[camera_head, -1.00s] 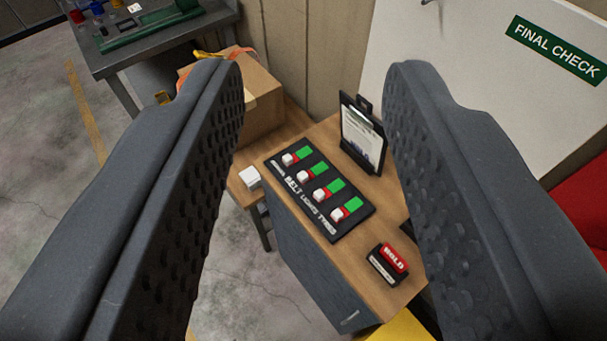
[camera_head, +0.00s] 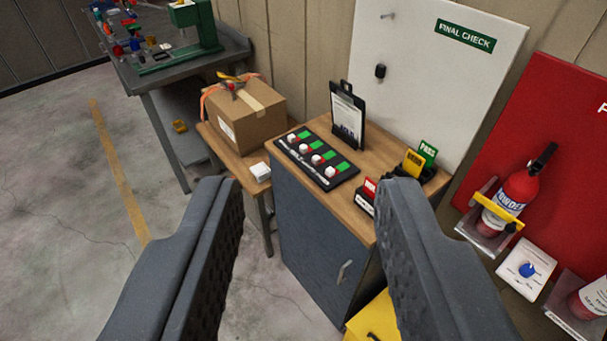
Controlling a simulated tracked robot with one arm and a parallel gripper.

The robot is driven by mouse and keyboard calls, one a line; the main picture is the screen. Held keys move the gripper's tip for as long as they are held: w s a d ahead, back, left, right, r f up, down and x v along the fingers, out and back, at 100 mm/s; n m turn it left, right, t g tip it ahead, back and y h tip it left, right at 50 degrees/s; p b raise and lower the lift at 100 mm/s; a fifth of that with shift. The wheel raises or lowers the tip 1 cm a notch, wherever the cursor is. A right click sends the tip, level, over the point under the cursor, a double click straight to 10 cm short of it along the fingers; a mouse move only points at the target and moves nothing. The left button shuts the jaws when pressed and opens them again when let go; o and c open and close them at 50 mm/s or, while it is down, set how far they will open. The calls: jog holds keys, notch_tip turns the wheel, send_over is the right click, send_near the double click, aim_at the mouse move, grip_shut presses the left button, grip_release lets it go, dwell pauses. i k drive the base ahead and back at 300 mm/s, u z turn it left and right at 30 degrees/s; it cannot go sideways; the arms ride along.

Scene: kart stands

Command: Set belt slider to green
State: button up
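The black slider panel (camera_head: 347,179) lies on the wooden top of a grey cabinet (camera_head: 310,230). It has a row of several white knobs, each at the left, red end of its track, with a green patch (camera_head: 315,144) to its right. The lettering on its front edge is too small to read now. Earlier it read BELT, LIGHTS, TYRES after an unclear first word, so the belt slider (camera_head: 304,147) appears to be second from the far left. My gripper (camera_head: 312,190) is open and empty. Its fingers show at left and right, apart from the panel.
A clipboard (camera_head: 347,115) stands behind the panel. Red, yellow (camera_head: 413,163) and green (camera_head: 428,152) tags stand to its right. A carton (camera_head: 258,125) and white block (camera_head: 260,171) sit on a lower table at left. A fire extinguisher (camera_head: 518,190) hangs at right.

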aim_at(304, 149)
jog(key=u, duration=0.65)
jog(key=i, duration=1.9)
jog(key=z, duration=0.65)
